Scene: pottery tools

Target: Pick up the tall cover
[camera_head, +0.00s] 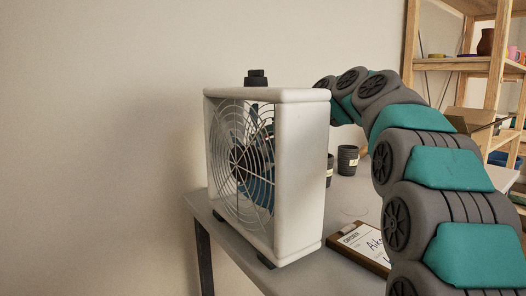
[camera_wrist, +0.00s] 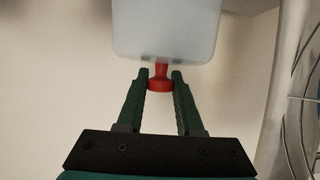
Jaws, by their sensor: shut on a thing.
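In the wrist view, my gripper (camera_wrist: 161,77) has its two green fingers closed around a small red cap (camera_wrist: 160,85). The red cap joins a narrow red neck at the edge of a pale, translucent white body (camera_wrist: 166,30), which looks like a bottle or container. I cannot tell for sure whether the red piece is the tall cover.
The fan stands on the grey table (camera_head: 345,210), and its grille (camera_wrist: 308,110) shows close at the right in the wrist view. Dark labelled cups (camera_head: 347,160) and a framed sign (camera_head: 362,246) are on the table. A wooden shelf (camera_head: 465,65) stands at the back right.

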